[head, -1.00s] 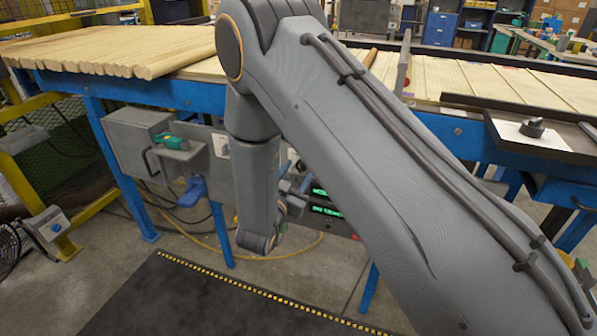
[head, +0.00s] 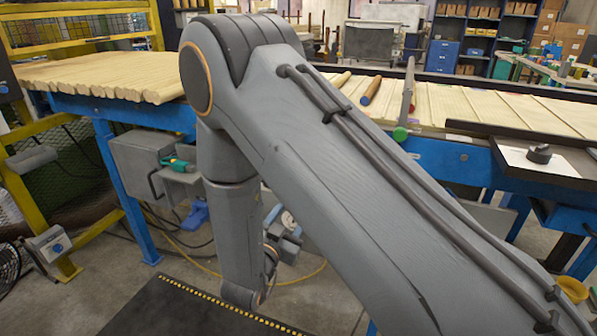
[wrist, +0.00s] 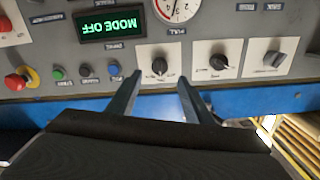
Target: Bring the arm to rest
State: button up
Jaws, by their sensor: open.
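My gripper (wrist: 154,85) shows in the wrist view with its two fingers apart and nothing between them. Beyond the fingertips is a grey control panel (wrist: 195,78) that appears upside down. It has a lit green display (wrist: 111,25) reading "MODE OFF" and a black rotary knob (wrist: 159,66) on a white plate between the fingertips. I cannot tell whether the fingertips touch the panel. In the head view my arm is bent at the elbow, with the forearm hanging down before the blue bench frame (head: 440,160). The arm hides most of the panel there.
Wooden dowels (head: 110,75) lie along the bench at left. A grey box (head: 140,155) with a green-handled tool (head: 178,164) hangs below. The panel carries a red emergency button (wrist: 16,80). A dark mat (head: 170,310) covers the floor.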

jog(key=w+d+r+n+g+y+p, duration=0.1)
jog(key=d+r+n+g+y+p, duration=0.15)
jog(key=d+g+y, duration=0.4)
jog(key=s+d+r+n+g, duration=0.1)
jog(key=s+d+r+g, duration=0.1)
jog(key=s+d, duration=0.3)
jog(key=s+d+r+n+g+p, duration=0.1)
jog(key=s+d+r+g, duration=0.2)
jog(key=s, duration=0.9)
jog(key=s+d+r+n+g+p, duration=0.1)
jog(key=s+d+r+n+g, duration=0.1)
jog(key=s+d+g, duration=0.3)
jog(key=s+d, duration=0.3)
jog(key=s, duration=0.1)
jog(key=shift+s+r, duration=0.2)
jog(key=shift+r, duration=0.15)
jog(key=shift+g, duration=0.25)
